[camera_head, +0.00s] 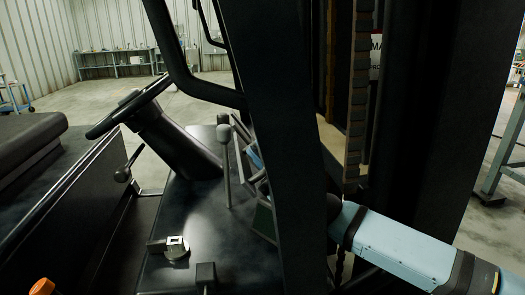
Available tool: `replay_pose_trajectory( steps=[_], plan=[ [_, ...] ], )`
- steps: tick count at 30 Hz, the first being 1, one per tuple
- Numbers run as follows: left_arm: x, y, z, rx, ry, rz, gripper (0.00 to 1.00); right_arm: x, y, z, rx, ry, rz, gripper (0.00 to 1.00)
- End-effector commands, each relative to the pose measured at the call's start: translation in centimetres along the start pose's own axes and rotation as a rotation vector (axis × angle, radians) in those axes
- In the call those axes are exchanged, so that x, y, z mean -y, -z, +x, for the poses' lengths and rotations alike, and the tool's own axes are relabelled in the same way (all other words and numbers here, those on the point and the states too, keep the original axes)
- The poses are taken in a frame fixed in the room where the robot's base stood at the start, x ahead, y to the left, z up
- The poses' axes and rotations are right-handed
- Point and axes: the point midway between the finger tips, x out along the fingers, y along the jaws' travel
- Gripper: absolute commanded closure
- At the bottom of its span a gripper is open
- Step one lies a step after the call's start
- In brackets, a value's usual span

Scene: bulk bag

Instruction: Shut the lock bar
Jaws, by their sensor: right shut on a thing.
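My right arm comes in from the right and passes behind a dark upright post. My right gripper (250,160) shows partly at the post's left edge, beside the control levers. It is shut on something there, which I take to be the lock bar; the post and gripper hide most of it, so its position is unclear. A grey-knobbed lever (226,170) stands upright just left of the gripper; I cannot tell whether they touch. My left gripper is not in view.
The dark post (275,130) stands close in front of the right gripper. A steering wheel (130,107) and black column stand left of the levers. A black seat (30,140) is farther left.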

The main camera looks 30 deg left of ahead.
Motion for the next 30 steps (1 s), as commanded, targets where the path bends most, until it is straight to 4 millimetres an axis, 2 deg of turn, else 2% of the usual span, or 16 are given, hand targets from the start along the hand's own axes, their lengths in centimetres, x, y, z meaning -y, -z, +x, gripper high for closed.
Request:
replay_pose_trajectory(
  steps=[10, 21, 22, 24, 30],
  plan=[
    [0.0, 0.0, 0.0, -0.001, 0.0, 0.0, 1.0, 4.1, 0.4, 1.1, 0.0, 0.198, -0.082, 1.0],
    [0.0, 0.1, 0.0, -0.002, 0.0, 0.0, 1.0, 4.5, 0.4, 1.2, 0.003, 0.221, -0.093, 1.0],
    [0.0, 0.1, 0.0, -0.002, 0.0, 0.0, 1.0, 4.5, 0.4, 1.2, 0.003, 0.221, -0.093, 0.81],
    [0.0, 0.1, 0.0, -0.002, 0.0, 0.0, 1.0, 4.5, 0.4, 1.2, 0.003, 0.221, -0.093, 0.65],
    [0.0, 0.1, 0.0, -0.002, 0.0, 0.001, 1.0, 4.5, 0.4, 1.2, 0.002, 0.221, -0.093, 0.64]
  ],
)
